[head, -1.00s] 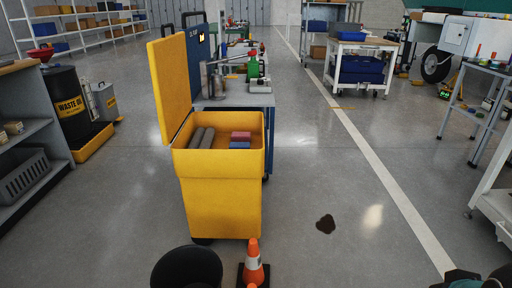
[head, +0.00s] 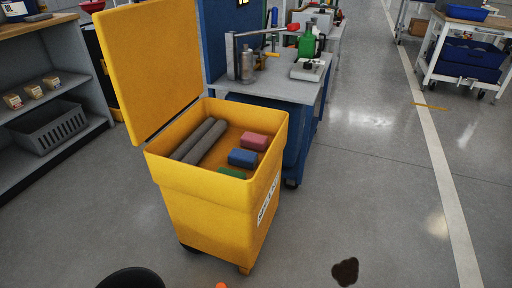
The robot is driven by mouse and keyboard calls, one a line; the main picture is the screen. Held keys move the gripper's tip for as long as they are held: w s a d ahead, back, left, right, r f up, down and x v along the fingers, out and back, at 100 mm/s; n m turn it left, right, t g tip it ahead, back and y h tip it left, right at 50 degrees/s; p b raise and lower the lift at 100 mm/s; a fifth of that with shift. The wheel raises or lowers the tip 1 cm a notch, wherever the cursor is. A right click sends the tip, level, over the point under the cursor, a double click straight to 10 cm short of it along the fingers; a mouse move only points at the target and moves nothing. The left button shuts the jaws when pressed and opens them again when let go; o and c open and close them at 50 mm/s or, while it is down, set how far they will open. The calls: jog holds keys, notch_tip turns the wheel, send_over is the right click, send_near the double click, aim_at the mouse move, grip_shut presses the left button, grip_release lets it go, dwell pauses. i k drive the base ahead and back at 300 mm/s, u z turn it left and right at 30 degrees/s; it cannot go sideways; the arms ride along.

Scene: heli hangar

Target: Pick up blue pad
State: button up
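The blue pad (head: 243,158) lies inside the open yellow bin (head: 205,192), toward its right side. A red pad (head: 254,141) lies just behind it. A green pad (head: 232,173) lies in front of it, partly hidden by the bin's front wall. Two grey rolls (head: 199,140) lie side by side in the left part of the bin. The bin's yellow lid (head: 150,68) stands raised at the left. My gripper cannot be made out in the head view; a dark rounded shape shows at the bottom edge.
A blue workbench (head: 285,88) with tools stands right behind the bin. Grey shelves (head: 62,92) stand at the left. An orange cone tip (head: 221,285) shows at the bottom edge. A dark stain (head: 345,271) marks the floor at the right, where the floor is mostly clear.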

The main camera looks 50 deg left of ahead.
aim_at(241, 158)
jog(key=u, duration=0.65)
jog(key=i, duration=1)
jog(key=u, duration=1.35)
jog(key=i, duration=0.35)
jog(key=u, duration=0.2)
